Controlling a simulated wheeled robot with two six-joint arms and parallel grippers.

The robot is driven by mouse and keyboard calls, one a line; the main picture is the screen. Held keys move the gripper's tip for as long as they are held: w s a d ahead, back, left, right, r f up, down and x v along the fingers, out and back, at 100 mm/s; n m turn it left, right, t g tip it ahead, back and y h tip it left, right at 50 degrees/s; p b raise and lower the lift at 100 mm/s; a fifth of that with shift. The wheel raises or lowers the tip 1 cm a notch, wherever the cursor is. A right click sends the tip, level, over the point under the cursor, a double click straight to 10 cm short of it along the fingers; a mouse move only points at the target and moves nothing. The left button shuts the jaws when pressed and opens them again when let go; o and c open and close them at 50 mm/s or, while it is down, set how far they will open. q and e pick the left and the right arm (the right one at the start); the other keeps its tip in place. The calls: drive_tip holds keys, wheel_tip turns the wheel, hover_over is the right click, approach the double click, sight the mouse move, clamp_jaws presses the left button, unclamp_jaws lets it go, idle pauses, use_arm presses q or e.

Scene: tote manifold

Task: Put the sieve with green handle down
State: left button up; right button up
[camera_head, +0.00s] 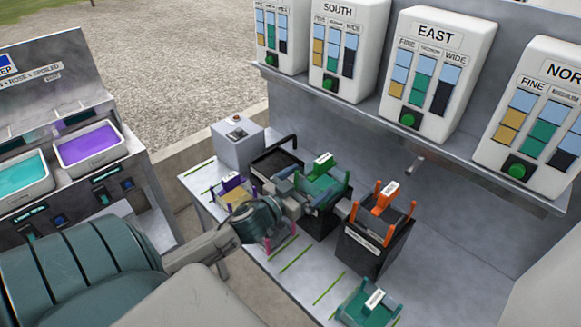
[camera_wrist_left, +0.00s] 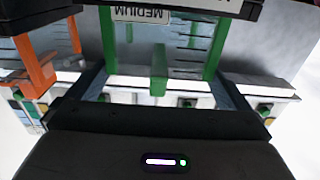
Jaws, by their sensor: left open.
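The sieve with green handle (camera_head: 322,186) is at the middle of the bench in the head view, seated in or just over a black box (camera_head: 321,226). Its white-labelled handle faces up. In the left wrist view its green handle (camera_wrist_left: 159,72) stands between my finger tips, with a gap on both sides. My left gripper (camera_head: 301,190) is open beside the sieve, reaching in from the left; it also shows in the left wrist view (camera_wrist_left: 165,92). My arm hides part of the sieve's near-left side. My right gripper is not in view.
An orange-handled sieve (camera_head: 383,201) sits on a black box (camera_head: 373,250) just right. A purple-handled sieve (camera_head: 232,184) is at the left, near a grey box (camera_head: 237,145). Another green-framed item (camera_head: 369,304) is at the front right. Dispensers (camera_head: 437,65) hang above the bench (camera_head: 310,277).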

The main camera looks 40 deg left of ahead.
use_arm(q)
drive_tip(key=s+b, duration=0.1)
drive_tip(key=s, duration=0.1)
drive_tip(key=s+b, duration=0.1)
drive_tip(key=s, duration=0.1)
drive_tip(key=shift+a+f, duration=0.2)
drive_tip(key=shift+s+r+b, duration=0.2)
drive_tip(key=shift+s+b, duration=0.4)
drive_tip(key=shift+s, duration=0.35)
